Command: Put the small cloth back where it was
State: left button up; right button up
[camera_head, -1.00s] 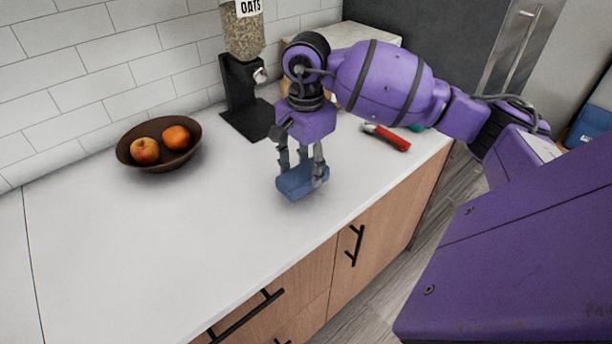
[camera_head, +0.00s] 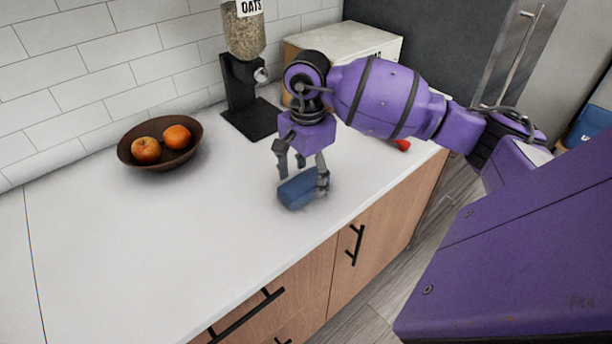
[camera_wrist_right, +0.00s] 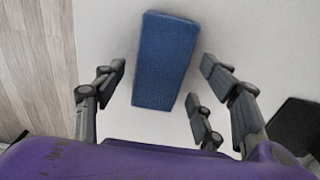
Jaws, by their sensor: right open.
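The small cloth (camera_head: 297,190) is a blue folded block lying on the white counter, near the front edge. It also shows in the right wrist view (camera_wrist_right: 164,62), lying flat on the counter beyond the fingers. My right gripper (camera_head: 303,172) is open just above and behind the cloth, its fingers spread. In the right wrist view the gripper (camera_wrist_right: 158,95) has one finger left of the cloth and two fingers right of it, with gaps to the cloth. The left gripper is not in view.
A brown bowl (camera_head: 128,155) with fruit stands at the left back. An oats dispenser (camera_head: 243,80) stands against the tiled wall, with a pale box (camera_head: 350,38) to its right. A red object (camera_head: 402,145) is mostly hidden behind my arm. The counter's left and front are clear.

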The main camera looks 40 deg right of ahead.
aim_at(307, 180)
notch_tip(307, 180, up, 12)
jog(key=shift+f+b, duration=0.2)
jog(key=shift+b, duration=0.1)
dwell(0.3)
